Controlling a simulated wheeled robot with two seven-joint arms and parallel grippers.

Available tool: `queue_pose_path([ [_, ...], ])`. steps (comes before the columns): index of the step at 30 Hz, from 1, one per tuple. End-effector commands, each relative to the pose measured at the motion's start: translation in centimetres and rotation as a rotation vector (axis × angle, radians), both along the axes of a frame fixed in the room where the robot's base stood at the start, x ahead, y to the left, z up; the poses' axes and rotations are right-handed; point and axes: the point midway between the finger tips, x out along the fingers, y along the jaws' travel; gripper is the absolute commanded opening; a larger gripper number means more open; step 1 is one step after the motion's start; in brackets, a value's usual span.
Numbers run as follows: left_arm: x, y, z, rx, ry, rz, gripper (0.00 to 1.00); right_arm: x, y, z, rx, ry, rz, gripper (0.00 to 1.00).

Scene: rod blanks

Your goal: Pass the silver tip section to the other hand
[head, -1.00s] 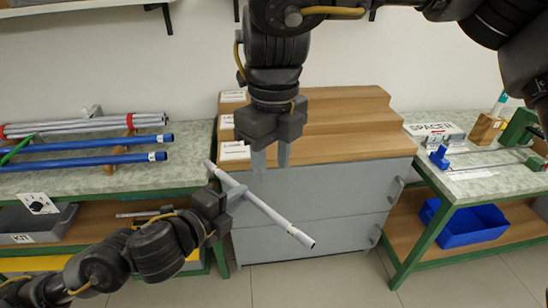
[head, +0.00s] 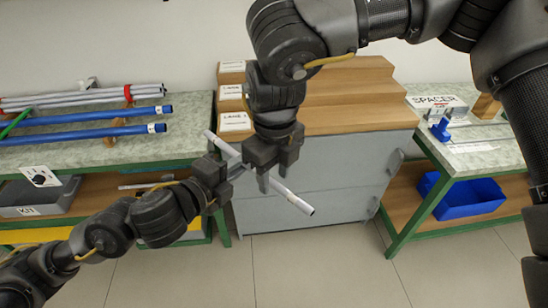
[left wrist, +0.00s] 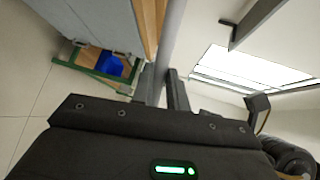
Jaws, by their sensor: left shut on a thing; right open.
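The silver tip section (head: 296,201) is a thin pale grey rod with a dark open end. It slants from upper left to lower right in the head view, in front of the grey cabinet. My left gripper (head: 228,172) is shut on it left of its middle and holds it in the air. It also shows in the left wrist view as a grey bar (left wrist: 172,35) rising from the jaws. My right gripper (head: 273,180) is open and points down over the rod's middle, hiding part of it. I cannot tell whether the rod lies between its fingers.
Blue rods (head: 90,133) and grey rods lie on the left bench (head: 60,178). A stepped wooden top with label cards sits on the grey cabinet (head: 330,175). A blue bin (head: 467,205) is under the right bench (head: 480,155). The floor in front is clear.

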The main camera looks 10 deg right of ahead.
Motion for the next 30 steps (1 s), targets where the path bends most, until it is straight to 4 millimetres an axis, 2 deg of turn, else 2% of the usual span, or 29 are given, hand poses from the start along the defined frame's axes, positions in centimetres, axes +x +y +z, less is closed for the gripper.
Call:
queue_pose_path([
  [12,0.0,0.0,0.01,0.0,0.0,0.0,0.0,-0.05,0.02,-0.7,0.001,0.001,0.0,0.4],
  [21,0.0,0.0,0.01,0.0,0.0,0.0,0.0,-0.03,0.02,-0.68,0.001,0.001,0.0,0.01],
  [23,0.0,0.0,0.01,0.0,0.0,0.0,0.0,-0.03,0.02,-0.67,0.001,0.001,0.0,0.0],
  [24,0.0,0.0,0.01,0.0,0.0,0.0,0.21,-0.02,0.03,-0.67,0.0,0.0,0.0,0.0],
  [28,0.0,0.0,0.01,0.0,0.0,0.0,0.38,-0.02,0.03,-0.66,0.001,0.001,0.0,0.0],
  [30,0.0,0.0,0.01,0.0,0.0,0.0,0.41,-0.02,0.03,-0.66,0.001,0.001,0.0,0.0],
])
